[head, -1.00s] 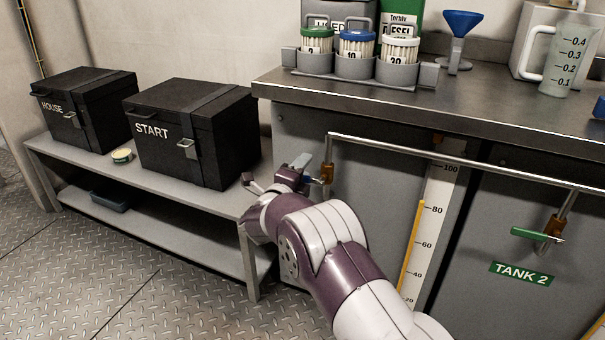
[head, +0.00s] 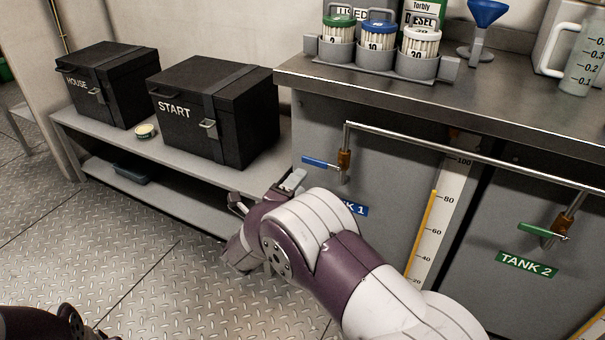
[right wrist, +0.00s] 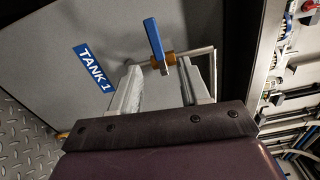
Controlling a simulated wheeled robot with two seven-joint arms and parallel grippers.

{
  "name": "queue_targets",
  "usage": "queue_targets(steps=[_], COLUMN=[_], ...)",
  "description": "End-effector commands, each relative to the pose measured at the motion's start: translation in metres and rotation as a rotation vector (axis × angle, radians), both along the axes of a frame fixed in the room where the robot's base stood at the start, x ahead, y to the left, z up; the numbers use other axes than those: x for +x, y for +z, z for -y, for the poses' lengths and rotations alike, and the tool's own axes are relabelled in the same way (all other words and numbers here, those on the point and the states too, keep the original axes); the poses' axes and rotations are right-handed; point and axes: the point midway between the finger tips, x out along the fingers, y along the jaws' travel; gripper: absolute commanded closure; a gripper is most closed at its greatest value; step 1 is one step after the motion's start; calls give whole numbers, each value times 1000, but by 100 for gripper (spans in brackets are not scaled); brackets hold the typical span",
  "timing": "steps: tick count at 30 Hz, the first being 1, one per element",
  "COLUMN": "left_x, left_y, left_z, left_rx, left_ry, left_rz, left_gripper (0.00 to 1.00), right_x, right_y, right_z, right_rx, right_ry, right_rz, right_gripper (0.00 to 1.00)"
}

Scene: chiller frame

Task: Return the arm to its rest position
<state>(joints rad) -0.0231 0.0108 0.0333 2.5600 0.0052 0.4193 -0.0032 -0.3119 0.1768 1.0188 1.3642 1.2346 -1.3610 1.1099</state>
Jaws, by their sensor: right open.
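My right arm (head: 335,255) reaches in from the lower right of the head view. Its gripper (head: 268,192) is in front of the lower left corner of the tank cabinet. In the right wrist view the two fingers (right wrist: 160,88) are apart with nothing held between them. The blue valve handle (head: 320,163) of tank 1 lies above and beyond the gripper, clear of it in the head view. It also shows in the right wrist view (right wrist: 154,38) beyond the fingertips. A dark part of my left arm (head: 35,322) shows at the lower left; its gripper is out of view.
A metal rail (head: 450,150) runs along the cabinet front. The tank 2 valve has a green handle (head: 536,231). Two black boxes, HOUSE (head: 108,85) and START (head: 215,112), stand on a low grey bench (head: 185,156). The chequered floor (head: 150,270) in front is clear.

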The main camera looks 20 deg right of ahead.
Motion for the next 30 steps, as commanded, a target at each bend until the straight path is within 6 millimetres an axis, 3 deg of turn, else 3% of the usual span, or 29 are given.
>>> queue_targets(steps=[11,13,16,18,20,21,23,24,27,29,30], left_x=[0,0,0,0,0,0,0,0,0,0,0], left_y=[-1,-1,-1,6,20,29,42,48,65,78,90], left_z=[0,0,0,0,0,0,0,0,0,0,0], left_rx=[0,0,0,0,0,0,0,0,0,0,0], left_ry=[0,0,0,0,0,0,0,0,0,0,0], left_rz=[0,0,0,0,0,0,0,1,0,0,0], left_gripper=[64,64,64,64,64,64,64,64,64,64,64], right_x=[0,6,20,14,-17,-50,-104,-137,-205,-237,-253], right_y=[-1,-10,-55,-80,-87,-85,-78,-72,-46,-24,-3], right_z=[0,-5,-40,-83,-112,-121,-122,-116,-93,-76,-63], right_rx=[-6,-21,-97,-226,-373,-476,-618,-687,-811,-855,-873], right_ry=[0,39,305,639,952,1155,1418,1548,1784,1865,1876], right_rz=[-8,-92,-411,-724,-991,-1153,-1356,-1455,-1644,-1726,-1762], right_gripper=[54,54,54,54,54,54,54,54,54,54,54])
